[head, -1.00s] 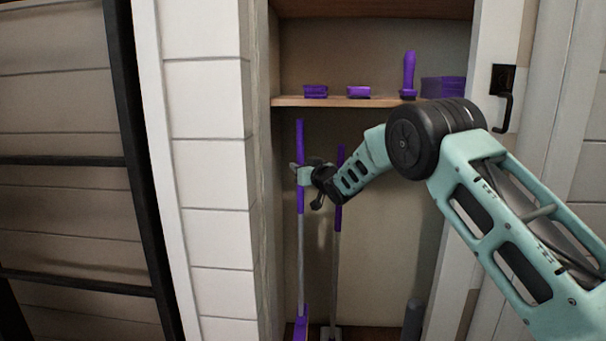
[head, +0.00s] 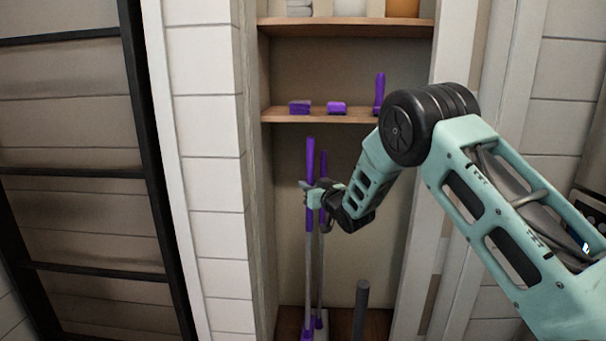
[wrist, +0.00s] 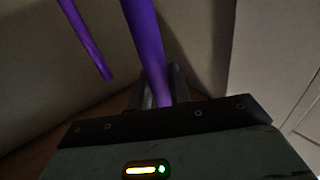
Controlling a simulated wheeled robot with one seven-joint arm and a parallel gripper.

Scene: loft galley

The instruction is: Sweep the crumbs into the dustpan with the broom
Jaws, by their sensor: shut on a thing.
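My gripper (head: 310,196) is shut around the upright purple handle of a long tool (head: 310,158) in the closet, which looks like the broom. Below the purple grip its pole is grey, running down to a purple head near the closet floor. In the wrist view the purple handle (wrist: 146,45) stands between the fingers. A second purple-handled tool (head: 323,165) stands just right of and behind it; its handle also shows at the upper left of the wrist view (wrist: 84,40). No crumbs or dustpan can be identified.
The closet has side walls close to the tools. A shelf (head: 350,119) above holds small purple items, including a brush-like box (head: 300,107) and an upright handle (head: 379,93). A grey post (head: 361,310) stands at lower right. A black-framed ladder-like rack (head: 75,174) is at left.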

